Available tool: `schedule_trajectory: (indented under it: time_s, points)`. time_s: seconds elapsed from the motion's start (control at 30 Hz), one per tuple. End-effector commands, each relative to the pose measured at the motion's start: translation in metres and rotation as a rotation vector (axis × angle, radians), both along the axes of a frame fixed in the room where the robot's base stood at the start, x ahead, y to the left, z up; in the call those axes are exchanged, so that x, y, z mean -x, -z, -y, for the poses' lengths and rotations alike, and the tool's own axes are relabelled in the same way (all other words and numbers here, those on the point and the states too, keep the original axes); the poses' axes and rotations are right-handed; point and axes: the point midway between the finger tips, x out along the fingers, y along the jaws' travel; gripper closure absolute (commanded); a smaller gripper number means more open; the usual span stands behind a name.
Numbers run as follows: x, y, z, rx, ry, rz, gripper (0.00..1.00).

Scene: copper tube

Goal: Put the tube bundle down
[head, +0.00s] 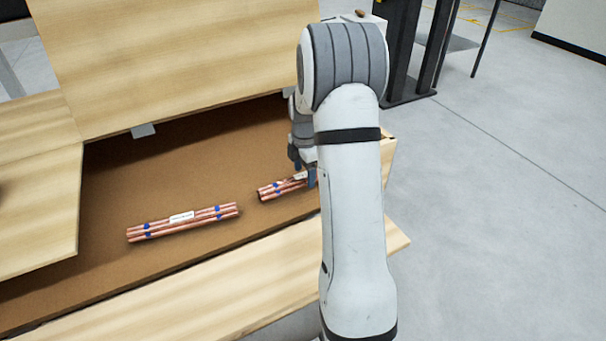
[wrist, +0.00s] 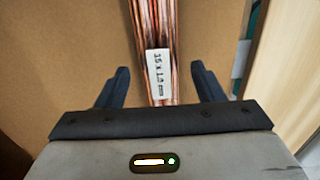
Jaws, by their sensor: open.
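A copper tube bundle (wrist: 155,30) with a white label lies on the brown floor of the wooden crate, and my gripper (wrist: 160,85) is open around it. The fingers stand apart on both sides, with a gap to the bundle on each side. In the head view this bundle (head: 270,191) shows its left end with a blue band; my arm hides its right part. A second tube bundle (head: 182,221), with blue bands and a white label, lies on the crate floor to the left. My gripper (head: 302,176) is mostly hidden behind my arm in the head view.
The crate's brown floor (head: 200,165) is bare behind the bundles. A wooden panel (head: 190,50) rises at the back and a wooden board (head: 40,190) covers the left. The crate's right wall (wrist: 290,70) is close to my gripper.

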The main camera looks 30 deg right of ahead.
Motion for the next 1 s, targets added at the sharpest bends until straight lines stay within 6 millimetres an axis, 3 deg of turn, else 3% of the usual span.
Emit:
schedule_trajectory:
  time_s: [0.03,0.3,0.67,0.83,1.0]
  points:
    - [-0.001,-0.015,0.0,0.001,0.0,0.004,0.38]
    - [0.0,-0.073,0.001,0.001,0.001,0.003,0.38]
    - [0.004,-0.111,-0.005,0.001,0.031,0.004,0.38]
    - [0.036,-0.134,-0.039,0.003,0.253,0.022,0.38]
    - [0.093,-0.157,-0.086,-0.005,0.621,0.048,0.38]
